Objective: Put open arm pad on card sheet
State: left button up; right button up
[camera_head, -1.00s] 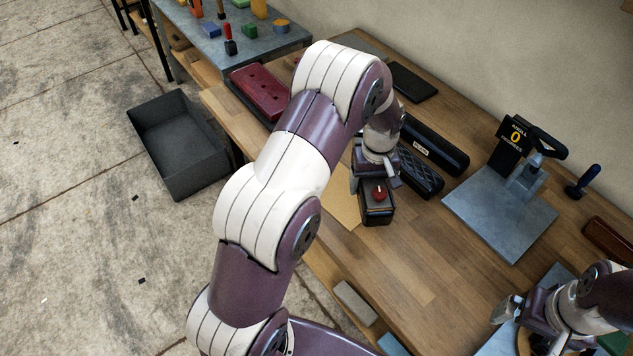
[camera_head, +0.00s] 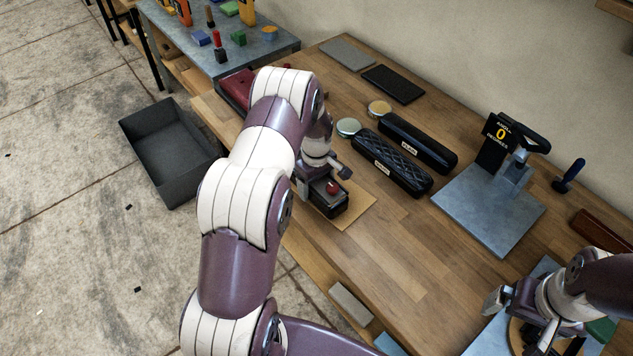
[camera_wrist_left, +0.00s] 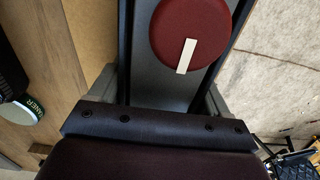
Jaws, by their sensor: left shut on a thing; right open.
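A dark arm pad (camera_head: 328,205) with a red round disc on top is between the fingers of my left gripper (camera_head: 320,186), which is shut on it. In the left wrist view the pad (camera_wrist_left: 166,82) shows as a dark grey body with the red disc and a pale stripe. The tan card sheet (camera_head: 357,212) lies on the bench under the pad and partly hidden by it; I cannot tell whether they touch. My right gripper (camera_head: 522,318) is open at lower right, above a round wooden piece.
Black pads, one quilted (camera_head: 390,165) and one smooth (camera_head: 418,140), lie to the right, near two round tins (camera_head: 348,127). A metal gauge stand (camera_head: 490,205) is further right. A grey bin (camera_head: 170,150) stands on the floor. The bench middle is clear.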

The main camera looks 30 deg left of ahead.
aim_at(318, 182)
pick_arm(q)
jog(key=shift+w+f, duration=0.25)
jog(key=shift+f, duration=0.25)
jog(key=shift+s+f, duration=0.1)
jog(key=shift+s, duration=0.05)
jog(key=o, duration=1.3)
jog(key=shift+o, duration=0.5)
jog(key=shift+r, duration=0.4)
jog(key=shift+m, duration=0.4)
jog(key=r+b, duration=0.1)
jog(key=r, duration=0.7)
jog(key=d+r+b, duration=0.1)
jog(key=r, duration=0.3)
jog(key=shift+s+b, duration=0.3)
jog(key=s+d+r+m, duration=0.2)
jog(key=s+d+m, duration=0.3)
jog(key=s, duration=0.4)
jog(key=s+d+r+m+t, duration=0.1)
jog(key=s+d+m, duration=0.5)
jog(key=s+m, duration=0.2)
jog(key=shift+s+r, duration=0.35)
jog(key=shift+s, duration=0.75)
